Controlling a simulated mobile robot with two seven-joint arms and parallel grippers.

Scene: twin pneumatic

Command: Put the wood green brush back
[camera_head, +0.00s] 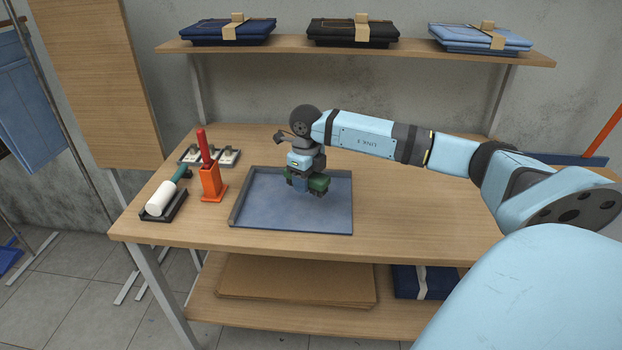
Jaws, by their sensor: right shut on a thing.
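My right gripper (304,185) reaches in from the right and points down over the blue tray (242,196) on the wooden table. It is shut on the green brush (320,183), whose dark green ends show on both sides of the fingers. The brush's middle is hidden by the gripper, and no wood part can be made out. I cannot tell whether the brush touches the tray floor or hangs just above it. My left gripper is not in view.
Left of the tray stand an orange holder (211,184) with a red handle in it, a white roller (161,198) in a black holder, and a small light rack (228,157) behind. Folded jeans lie on the shelf (285,47) above. The table's right part is clear.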

